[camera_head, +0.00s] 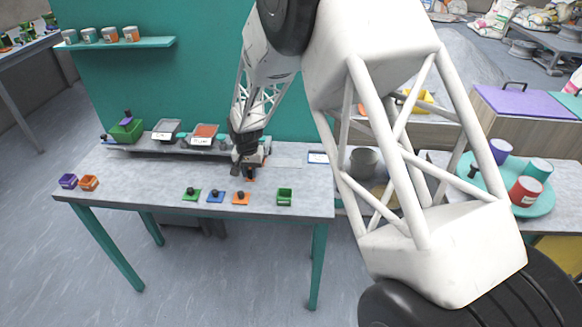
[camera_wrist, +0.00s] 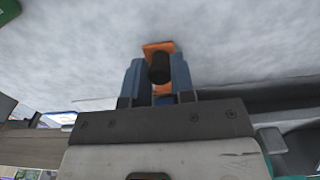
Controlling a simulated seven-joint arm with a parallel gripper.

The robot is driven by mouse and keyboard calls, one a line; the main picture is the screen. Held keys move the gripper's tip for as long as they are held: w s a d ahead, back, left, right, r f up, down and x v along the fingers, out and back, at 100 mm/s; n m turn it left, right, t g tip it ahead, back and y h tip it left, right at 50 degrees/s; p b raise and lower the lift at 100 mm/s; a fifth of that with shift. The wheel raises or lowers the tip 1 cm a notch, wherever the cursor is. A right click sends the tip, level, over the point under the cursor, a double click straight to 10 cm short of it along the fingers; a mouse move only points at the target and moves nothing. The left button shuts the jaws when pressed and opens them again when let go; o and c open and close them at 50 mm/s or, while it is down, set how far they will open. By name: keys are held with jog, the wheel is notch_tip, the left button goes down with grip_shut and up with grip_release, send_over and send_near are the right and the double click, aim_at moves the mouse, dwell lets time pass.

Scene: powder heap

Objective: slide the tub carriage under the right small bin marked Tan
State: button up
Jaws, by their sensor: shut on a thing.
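A green tub (camera_head: 126,131) with a dark purple piece on top stands at the left end of the grey rail (camera_head: 150,149); it looks like the tub carriage. Two small bins stand behind the rail, a grey one (camera_head: 168,127) and one with rust-coloured contents (camera_head: 204,131). Their white labels are too small to read surely. My gripper (camera_head: 244,172) is right of these bins, well away from the green tub. In the wrist view its blue fingers (camera_wrist: 158,82) are shut on a dark knob (camera_wrist: 160,68) on an orange piece (camera_wrist: 158,47). My gripper and wrist hide the rail's right part.
Purple (camera_head: 68,181) and orange (camera_head: 89,183) boxes stand at the left. The table's left middle is clear.

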jog(key=shift+a, duration=1.85)
jog(key=o, duration=0.8)
jog(key=shift+c, duration=0.2)
jog(key=shift+r, duration=0.15)
notch_tip(320, 180, up, 7)
jog(key=shift+r, duration=0.15)
